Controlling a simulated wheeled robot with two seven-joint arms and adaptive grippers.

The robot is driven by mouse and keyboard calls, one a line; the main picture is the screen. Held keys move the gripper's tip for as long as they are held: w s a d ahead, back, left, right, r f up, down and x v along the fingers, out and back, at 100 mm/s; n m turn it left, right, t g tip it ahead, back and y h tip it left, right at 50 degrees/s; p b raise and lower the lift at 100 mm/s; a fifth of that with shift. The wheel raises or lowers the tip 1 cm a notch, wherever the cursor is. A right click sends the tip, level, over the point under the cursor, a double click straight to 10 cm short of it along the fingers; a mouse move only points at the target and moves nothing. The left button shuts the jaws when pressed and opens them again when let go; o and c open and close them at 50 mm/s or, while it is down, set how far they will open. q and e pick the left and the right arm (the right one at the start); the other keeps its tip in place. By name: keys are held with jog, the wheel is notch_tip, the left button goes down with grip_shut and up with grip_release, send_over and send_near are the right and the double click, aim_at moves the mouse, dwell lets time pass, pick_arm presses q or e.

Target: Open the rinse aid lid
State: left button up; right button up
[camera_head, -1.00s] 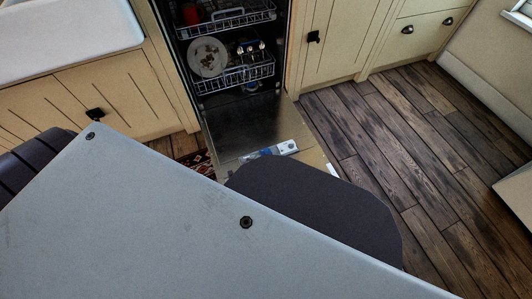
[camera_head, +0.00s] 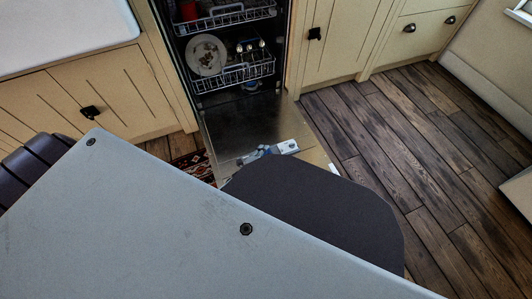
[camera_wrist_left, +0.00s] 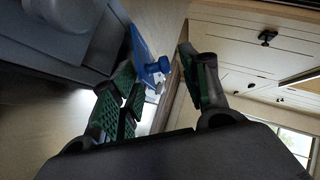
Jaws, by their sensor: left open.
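The rinse aid lid (camera_wrist_left: 143,52) is a blue piece with a round blue knob beside it. In the left wrist view it shows just beyond and between the fingertips of my left gripper (camera_wrist_left: 155,75). The two green-padded fingers are apart, and I see nothing held; whether either touches the lid I cannot tell. In the head view the pale dispenser panel (camera_head: 287,147) lies on the lowered dishwasher door (camera_head: 240,125). My left gripper's tips (camera_head: 260,154) show small at its left end, mostly hidden by my own arm. My right gripper is not in view.
The dishwasher's lower rack (camera_head: 250,72) holds a plate (camera_head: 206,55) and cutlery, and the upper rack (camera_head: 238,15) holds a red item. Cream cabinets (camera_head: 335,40) flank it. Wooden floor (camera_head: 400,130) is clear on the right. My own body fills the lower foreground.

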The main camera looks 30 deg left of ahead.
pick_arm(q)
jog(key=shift+b+x, duration=0.55)
jog(key=shift+x, duration=0.6)
jog(key=shift+w+f, duration=0.1)
jog(key=shift+w, duration=0.05)
jog(key=c, duration=1)
jog(key=shift+w+r, duration=0.1)
jog(key=shift+r, duration=0.1)
